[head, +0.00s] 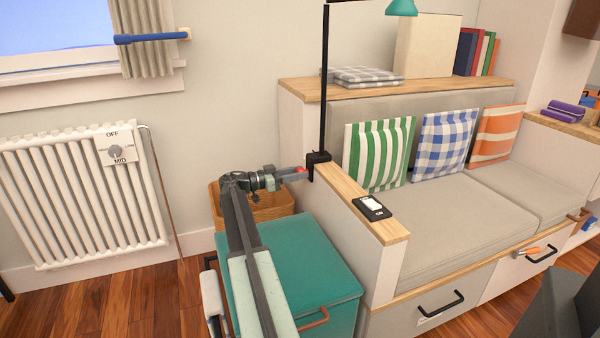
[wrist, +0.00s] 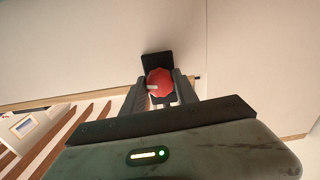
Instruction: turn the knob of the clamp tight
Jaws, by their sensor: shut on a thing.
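The clamp (head: 318,157) is black and sits on the wooden armrest top of the bench, at the foot of a thin black lamp pole. Its red knob (head: 301,169) points left toward my arm. In the wrist view the knob (wrist: 159,83) is round and red with a pale mark on its left side, in front of the clamp's black body (wrist: 157,62). My gripper (wrist: 160,92) has one finger on each side of the knob and is shut on it. In the head view my gripper (head: 296,174) reaches the knob from the left.
A teal chest (head: 300,260) stands below my arm, with a wooden basket (head: 265,208) behind it. A black device (head: 372,208) lies on the armrest (head: 345,185). The cushioned bench (head: 450,225) is to the right, a white radiator (head: 80,200) to the left.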

